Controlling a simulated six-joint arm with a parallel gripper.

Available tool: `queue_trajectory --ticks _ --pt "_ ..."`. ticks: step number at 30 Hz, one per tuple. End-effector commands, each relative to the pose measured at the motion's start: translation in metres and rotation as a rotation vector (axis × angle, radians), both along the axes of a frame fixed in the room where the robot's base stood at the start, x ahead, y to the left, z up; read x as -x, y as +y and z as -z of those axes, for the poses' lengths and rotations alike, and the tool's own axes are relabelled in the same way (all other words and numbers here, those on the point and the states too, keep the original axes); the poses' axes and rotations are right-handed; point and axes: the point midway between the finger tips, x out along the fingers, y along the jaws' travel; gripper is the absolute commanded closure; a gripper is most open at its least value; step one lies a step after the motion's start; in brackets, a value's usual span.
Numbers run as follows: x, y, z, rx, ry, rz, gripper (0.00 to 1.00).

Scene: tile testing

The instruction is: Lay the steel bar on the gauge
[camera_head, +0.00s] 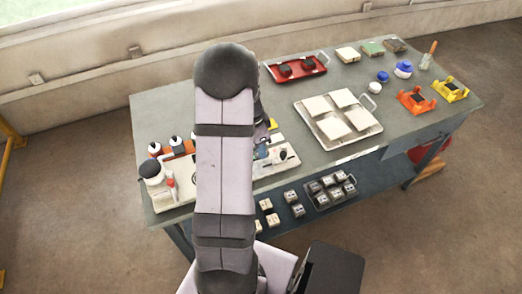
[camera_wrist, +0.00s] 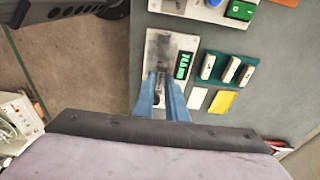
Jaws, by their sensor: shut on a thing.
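In the wrist view, my gripper (camera_wrist: 161,84) has its blue fingers shut on a small dark grey piece, the steel bar (camera_wrist: 161,78), mostly hidden between the fingertips. The fingertips are over the lower part of the gauge (camera_wrist: 170,42), a pale metal plate with a green lit display on its right side. I cannot tell whether the bar touches the plate.
A teal holder (camera_wrist: 214,80) with several pale blocks lies right of the gauge, with a yellow card (camera_wrist: 222,102) below it. In the head view, a tray of white tiles (camera_head: 371,126), a red tray (camera_head: 270,73) and orange (camera_head: 414,102) and yellow stands (camera_head: 451,91) share the grey bench (camera_head: 235,180).

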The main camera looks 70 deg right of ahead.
Motion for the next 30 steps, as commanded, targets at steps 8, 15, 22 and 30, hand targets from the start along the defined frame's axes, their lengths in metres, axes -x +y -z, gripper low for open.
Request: queue_trajectory --ticks 8,15,22,30 --pt "0.000 0.001 0.005 -0.001 0.001 0.003 1.00" --pt "0.001 0.001 0.021 -0.002 0.001 0.003 1.00" --pt "0.000 0.001 0.042 -0.001 0.000 0.003 1.00" --pt "0.000 0.001 0.061 -0.001 0.001 0.003 1.00"
